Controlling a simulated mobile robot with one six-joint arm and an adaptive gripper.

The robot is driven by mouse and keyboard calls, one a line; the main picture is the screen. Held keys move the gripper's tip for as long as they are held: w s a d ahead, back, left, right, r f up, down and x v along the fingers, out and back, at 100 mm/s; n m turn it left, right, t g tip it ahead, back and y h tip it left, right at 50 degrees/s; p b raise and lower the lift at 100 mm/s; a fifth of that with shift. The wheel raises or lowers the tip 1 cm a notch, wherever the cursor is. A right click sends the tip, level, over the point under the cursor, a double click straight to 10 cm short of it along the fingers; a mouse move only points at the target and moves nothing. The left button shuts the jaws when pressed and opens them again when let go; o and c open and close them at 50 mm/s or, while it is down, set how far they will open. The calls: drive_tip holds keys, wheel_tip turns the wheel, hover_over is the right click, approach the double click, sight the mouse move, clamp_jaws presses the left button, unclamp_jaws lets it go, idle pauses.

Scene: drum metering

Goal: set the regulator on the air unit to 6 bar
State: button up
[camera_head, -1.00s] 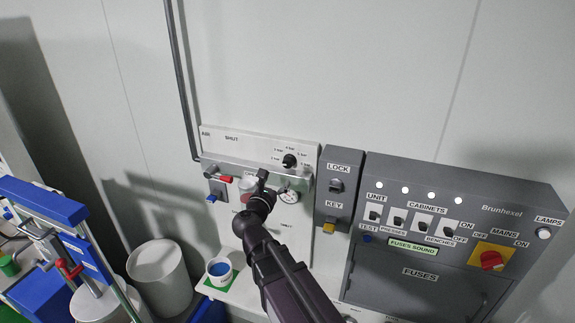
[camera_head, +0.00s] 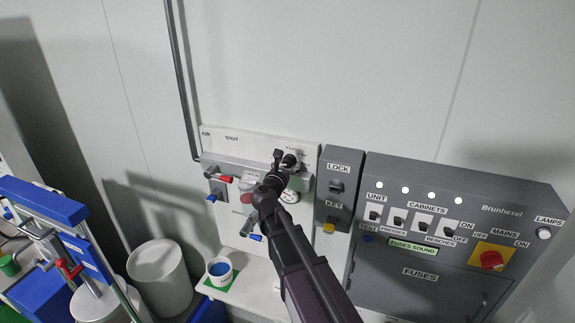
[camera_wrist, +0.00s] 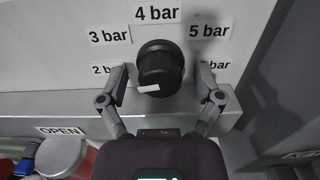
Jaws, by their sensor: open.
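The regulator knob (camera_wrist: 160,66) is black and round, with a white mark low on its face. In the head view the knob (camera_head: 290,160) is at the air unit's upper right. My gripper (camera_wrist: 162,78) is open, with one finger on each side of the knob; I cannot tell whether either finger touches it. The labels 3 bar (camera_wrist: 109,36), 4 bar (camera_wrist: 158,13) and 5 bar (camera_wrist: 208,30) are readable. The 2 bar label and the lower right label are partly hidden by my fingers. The air unit panel (camera_head: 262,140) carries a round gauge (camera_head: 289,197), too small to read.
Left of the gripper are a red-handled valve (camera_head: 224,178) and a blue-tipped lever (camera_head: 213,197). A lock and key box (camera_head: 337,210) and the dark switch cabinet (camera_head: 455,215) stand close on the right. A white cup (camera_head: 219,271) sits on the shelf below.

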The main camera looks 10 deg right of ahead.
drive_tip(key=c, duration=1.1)
drive_tip(key=shift+c, duration=0.2)
